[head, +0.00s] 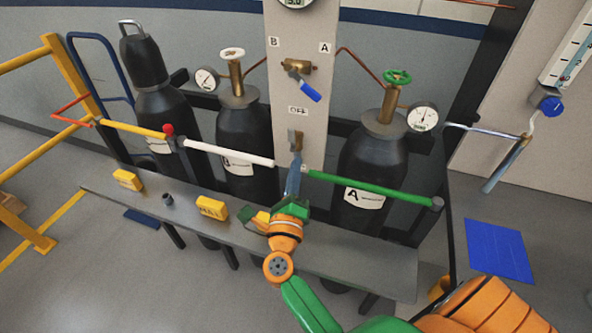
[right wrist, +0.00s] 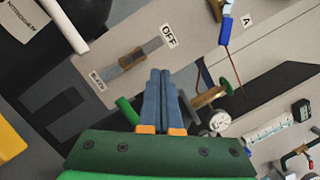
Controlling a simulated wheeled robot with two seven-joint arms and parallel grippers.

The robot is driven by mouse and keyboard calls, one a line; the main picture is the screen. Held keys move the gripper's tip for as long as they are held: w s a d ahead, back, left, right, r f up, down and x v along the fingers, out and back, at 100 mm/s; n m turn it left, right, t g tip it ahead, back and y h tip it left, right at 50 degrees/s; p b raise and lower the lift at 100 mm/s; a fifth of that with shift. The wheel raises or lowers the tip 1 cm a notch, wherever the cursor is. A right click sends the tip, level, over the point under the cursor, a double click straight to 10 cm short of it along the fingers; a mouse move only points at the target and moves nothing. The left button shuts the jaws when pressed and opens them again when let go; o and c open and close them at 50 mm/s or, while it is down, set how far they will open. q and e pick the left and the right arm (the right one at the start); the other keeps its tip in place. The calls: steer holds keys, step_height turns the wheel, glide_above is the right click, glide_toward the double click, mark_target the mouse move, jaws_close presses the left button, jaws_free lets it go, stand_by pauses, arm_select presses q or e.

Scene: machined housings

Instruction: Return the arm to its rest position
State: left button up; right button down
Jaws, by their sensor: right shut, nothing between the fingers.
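My right gripper (head: 294,168) is in front of the grey panel column (head: 300,95), between the ends of a white bar (head: 230,153) and a green bar (head: 365,186). Its blue-grey fingers are shut together with nothing between them, as the right wrist view (right wrist: 161,75) also shows. The fingertips point at the panel, just below a brass switch (head: 295,138) under an OFF label (head: 299,111). The switch also shows in the right wrist view (right wrist: 131,59), apart from the fingers. My right arm comes in from the bottom right, orange and green. My left gripper is not in view.
Black cylinders B (head: 247,150) and A (head: 375,160) stand behind a grey bench (head: 345,258) bearing yellow blocks (head: 127,179). A blue-handled valve (head: 304,88) is on the panel. A yellow railing (head: 75,80) is at left. Open floor lies in front of the bench.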

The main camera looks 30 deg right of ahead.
steer(key=a+r+n+t+y, duration=0.2)
steer(key=a+n+t+y, duration=0.3)
steer(key=a+n+y, duration=0.95)
steer(key=s+a+f+n+g+y, duration=0.2)
steer(key=s+f+n+g+y, duration=0.4)
steer(key=n, duration=0.8)
steer(key=s+d+f+n+g+h, duration=0.6)
steer(key=s+d+f+g+h, duration=0.35)
steer(key=s+f, duration=0.55)
step_height(320, 180, down, 15)
steer(key=s+g+y, duration=0.1)
steer(key=s+g, duration=0.2)
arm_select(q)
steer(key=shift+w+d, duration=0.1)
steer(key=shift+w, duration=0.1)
arm_select(e)
steer(key=s+d+f, duration=0.3)
steer(key=s+f, duration=0.7)
steer(key=s, duration=0.1)
steer(key=shift+s+g, duration=0.4)
steer(key=shift+g, duration=0.05)
